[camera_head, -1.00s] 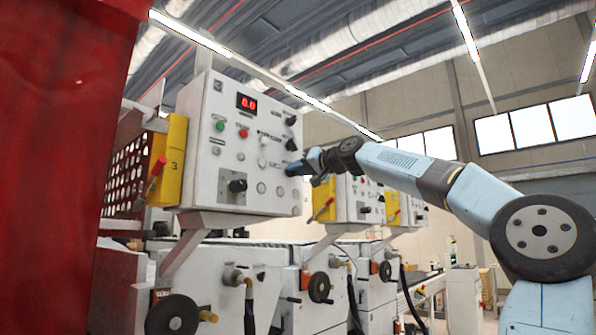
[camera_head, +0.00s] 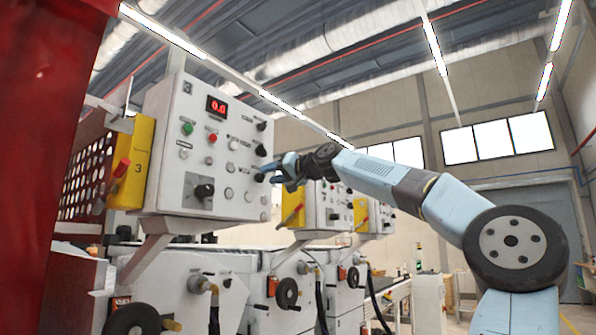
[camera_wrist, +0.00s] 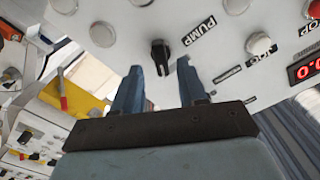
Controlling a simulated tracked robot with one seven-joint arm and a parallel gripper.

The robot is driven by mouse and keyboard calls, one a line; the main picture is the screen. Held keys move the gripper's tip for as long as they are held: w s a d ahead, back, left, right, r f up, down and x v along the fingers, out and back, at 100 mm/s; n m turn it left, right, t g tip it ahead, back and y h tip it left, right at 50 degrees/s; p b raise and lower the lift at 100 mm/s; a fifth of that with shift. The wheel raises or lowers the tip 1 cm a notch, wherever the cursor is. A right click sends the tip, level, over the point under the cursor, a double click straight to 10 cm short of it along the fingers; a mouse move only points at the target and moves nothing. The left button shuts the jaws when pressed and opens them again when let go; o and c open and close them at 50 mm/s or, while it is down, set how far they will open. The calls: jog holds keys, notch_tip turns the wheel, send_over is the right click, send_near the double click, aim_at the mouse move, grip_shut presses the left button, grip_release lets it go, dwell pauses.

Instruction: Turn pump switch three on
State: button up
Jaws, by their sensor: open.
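The control panel (camera_head: 165,190) marked 3 is a white box with a red display, buttons and black knobs. The pump switch (camera_wrist: 160,55) is a black rotary knob beside the PUMP label (camera_wrist: 200,32) in the wrist view. My gripper (camera_wrist: 159,66) is open, with one blue finger on each side of the knob in that view. I cannot tell whether the fingers touch it. In the head view my gripper (camera_head: 264,175) is at the panel's right edge, where the fingertips hide part of the face.
Other buttons and a white knob (camera_wrist: 260,45) lie close around the switch. More panels (camera_head: 325,205) with yellow sides stand behind to the right. A red surface (camera_head: 50,110) fills the left side. Machine bodies with handwheels (camera_head: 287,293) are below.

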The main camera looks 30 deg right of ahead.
jog(key=v, duration=1.1)
jog(key=shift+s, duration=0.2)
jog(key=shift+f, duration=0.1)
jog(key=s+a+f+n+g+h, duration=0.1)
jog(key=s+a+f+g, duration=0.1)
jog(key=s+a+f, duration=0.4)
jog(key=s+a+f+g, duration=0.15)
jog(key=a+f, duration=0.25)
jog(key=f, duration=0.4)
jog(key=s+a+f+n+g+h, duration=0.1)
jog(key=s+a+f+g, duration=0.1)
jog(key=s+a+f, duration=0.4)
jog(key=s+a+f+g+h, duration=0.1)
jog(key=s+f, duration=0.2)
jog(key=f, duration=0.6)
jog(key=s+a+f+g+h, duration=0.2)
jog(key=s+f, duration=0.1)
jog(key=f, duration=0.7)
jog(key=s+a+f+g+h, duration=0.1)
jog(key=s+f+g, duration=0.1)
jog(key=f, duration=0.8)
jog(key=shift+s+a+f+h, duration=0.2)
jog(key=shift+s+h, duration=0.2)
jog(key=shift+s, duration=0.45)
